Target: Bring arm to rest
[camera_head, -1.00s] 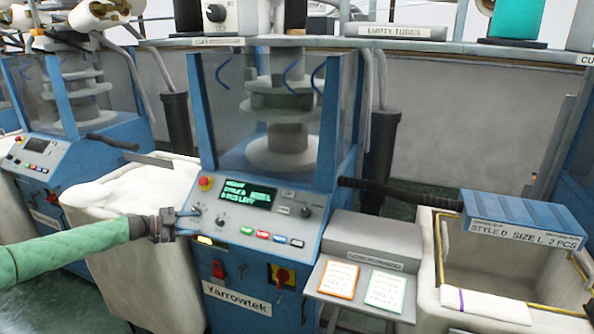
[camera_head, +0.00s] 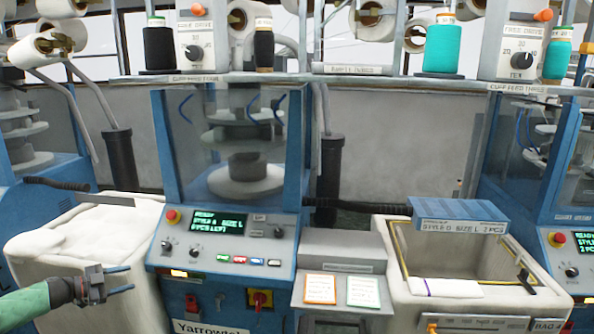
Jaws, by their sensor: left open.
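My left arm, in a green sleeve, comes in from the lower left. Its gripper (camera_head: 131,279) is open and empty, its two fingers apart and pointing right. It is in front of the white fabric-filled bin (camera_head: 60,275), left of the blue knitting machine (camera_head: 156,290) and lower than its control panel. The panel's screen (camera_head: 218,223) is lit with green text that starts with READY; its piece count is too small to read surely. My right gripper is not in view.
A grey stand with an orange-edged card (camera_head: 320,288) and a green-edged card (camera_head: 363,292) stands right of the machine. Beyond it is a pale bin (camera_head: 400,290) with a folded white piece (camera_head: 445,288) and a blue sign. Yarn cones, including a teal one (camera_head: 442,48), stand on the shelf above.

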